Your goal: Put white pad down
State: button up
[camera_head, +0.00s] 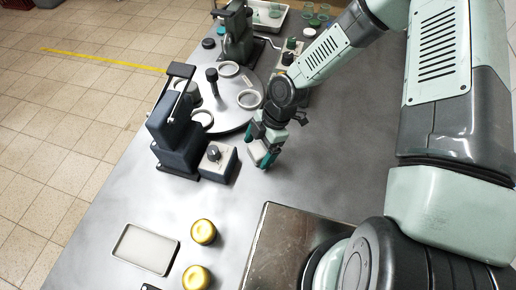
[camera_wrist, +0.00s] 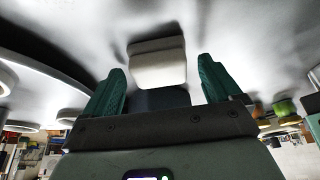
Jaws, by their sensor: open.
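The white pad (camera_wrist: 157,62) is a small pale block with rounded edges. In the wrist view it shows between the two green fingers of my gripper (camera_wrist: 160,75), with a visible gap on both sides. In the head view my gripper (camera_head: 262,156) is low over the metal table, fingers pointing down, and the pad (camera_head: 255,148) shows only in part beside the fingers. My gripper is open. Whether the pad's underside touches the table is hard to tell. A dark piece shows just below the pad in the wrist view.
A control box with a black knob (camera_head: 217,160) and a dark press (camera_head: 175,135) stand left of my gripper. Behind is a round plate (camera_head: 228,118) with rings. A shallow tray (camera_head: 123,230) and two yellow-lidded jars (camera_head: 203,231) are at front left. Table right of my gripper is clear.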

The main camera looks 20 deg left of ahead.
jog(key=v, duration=1.1)
jog(key=shift+d+r, duration=0.1)
jog(key=d+r+m+t+h, duration=0.45)
jog(key=d+r+m, duration=0.9)
jog(key=r, duration=0.55)
jog(key=s+d+r+m+t+y, duration=0.1)
jog(key=s+d+r+m+t, duration=0.3)
jog(key=s+r+m, duration=0.9)
jog(key=shift+d+r, duration=0.25)
jog(key=shift+d, duration=0.65)
jog(key=shift+w, duration=0.1)
